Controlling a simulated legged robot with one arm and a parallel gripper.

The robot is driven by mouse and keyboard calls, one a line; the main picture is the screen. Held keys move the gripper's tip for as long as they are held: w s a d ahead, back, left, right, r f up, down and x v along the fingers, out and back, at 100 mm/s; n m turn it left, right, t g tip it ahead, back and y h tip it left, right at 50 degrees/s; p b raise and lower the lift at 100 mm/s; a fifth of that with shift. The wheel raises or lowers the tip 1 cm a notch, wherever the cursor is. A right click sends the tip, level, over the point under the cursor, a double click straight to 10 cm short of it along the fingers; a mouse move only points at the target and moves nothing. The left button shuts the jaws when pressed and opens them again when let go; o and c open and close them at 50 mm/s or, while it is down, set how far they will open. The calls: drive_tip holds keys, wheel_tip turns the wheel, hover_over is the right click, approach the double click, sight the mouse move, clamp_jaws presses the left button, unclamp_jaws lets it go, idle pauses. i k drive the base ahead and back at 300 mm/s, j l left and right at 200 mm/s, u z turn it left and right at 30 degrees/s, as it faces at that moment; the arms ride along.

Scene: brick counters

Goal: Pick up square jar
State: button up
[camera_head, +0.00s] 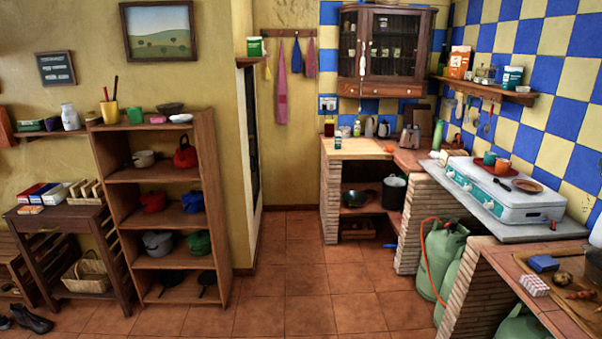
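I cannot tell for certain which thing is the square jar. Several small containers stand on the far brick counter (350,150), among them a dark container with a red part (329,128) at its left end and a small pale jar (357,128). A squarish jar-like container (485,75) stands on the wall shelf (480,89) at the upper right, between an orange box (459,63) and a teal tin (512,78). All are small and far off. My gripper is not in view.
Open tiled floor (300,275) runs up the middle. A wooden shelf unit (215,190) with pots stands left. Brick counters line the right, with a stove (505,205) and green gas bottles (441,250) below. A front-right counter (535,285) holds small items.

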sight(479, 73)
drive_tip(key=i+l, duration=0.2)
drive_tip(key=i, duration=0.3)
drive_tip(key=i+l, duration=0.2)
drive_tip(key=i, duration=0.3)
drive_tip(key=i+l, duration=0.2)
drive_tip(key=i, duration=0.3)
drive_tip(key=i+l, duration=0.2)
drive_tip(key=i, duration=0.3)
drive_tip(key=i+l, duration=0.2)
drive_tip(key=i, duration=0.3)
drive_tip(key=i+l, duration=0.2)
drive_tip(key=i, duration=0.3)
drive_tip(key=z, duration=1.35)
